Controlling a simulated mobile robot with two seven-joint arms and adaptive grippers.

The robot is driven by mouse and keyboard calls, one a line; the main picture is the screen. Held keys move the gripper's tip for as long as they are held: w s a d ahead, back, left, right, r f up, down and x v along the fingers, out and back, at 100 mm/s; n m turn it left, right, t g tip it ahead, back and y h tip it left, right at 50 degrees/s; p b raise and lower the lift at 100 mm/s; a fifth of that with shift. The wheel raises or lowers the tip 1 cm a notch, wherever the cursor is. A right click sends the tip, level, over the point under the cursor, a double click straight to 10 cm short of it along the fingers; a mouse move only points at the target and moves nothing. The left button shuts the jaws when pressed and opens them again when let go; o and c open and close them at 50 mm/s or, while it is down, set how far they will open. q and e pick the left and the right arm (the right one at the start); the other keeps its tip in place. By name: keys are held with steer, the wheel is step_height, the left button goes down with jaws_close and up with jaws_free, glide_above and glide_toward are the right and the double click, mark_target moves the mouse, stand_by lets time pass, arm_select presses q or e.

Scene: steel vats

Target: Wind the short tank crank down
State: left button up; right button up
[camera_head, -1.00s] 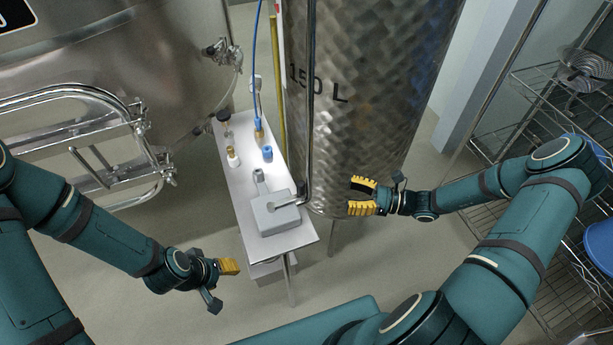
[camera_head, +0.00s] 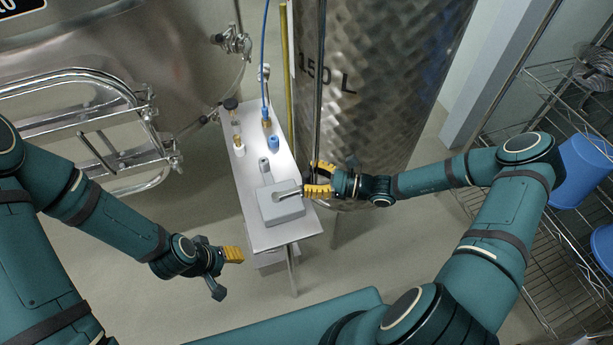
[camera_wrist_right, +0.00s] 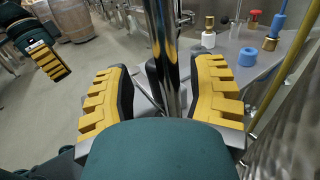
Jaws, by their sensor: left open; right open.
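A tall steel tank (camera_head: 375,90) marked "150 L" stands right of centre in the head view. A thin upright metal rod (camera_head: 318,90) runs down its front to a bent end over a grey box (camera_head: 281,210). I cannot tell for sure which part is the crank. My right gripper (camera_head: 320,180) is open at the rod's lower end, beside the tank. In the right wrist view its yellow fingers (camera_wrist_right: 163,88) stand on either side of a chrome rod (camera_wrist_right: 161,45); contact is unclear. My left gripper (camera_head: 230,255) is open and empty, left of the bench.
A large steel vat (camera_head: 150,60) with a tubular frame stands at left. Wire shelving (camera_head: 560,90) is at right. The floor before the bench is clear.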

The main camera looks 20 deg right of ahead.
steer(key=shift+w+a, duration=0.3)
steer(key=shift+a, duration=0.2)
jaws_close()
steer(key=shift+w+r+p, duration=0.15)
steer(key=shift+w+p, duration=0.15)
steer(key=shift+w, duration=0.1)
steer(key=shift+w+a, duration=0.15)
steer(key=shift+w, duration=0.45)
jaws_free()
steer(key=v, duration=1.2)
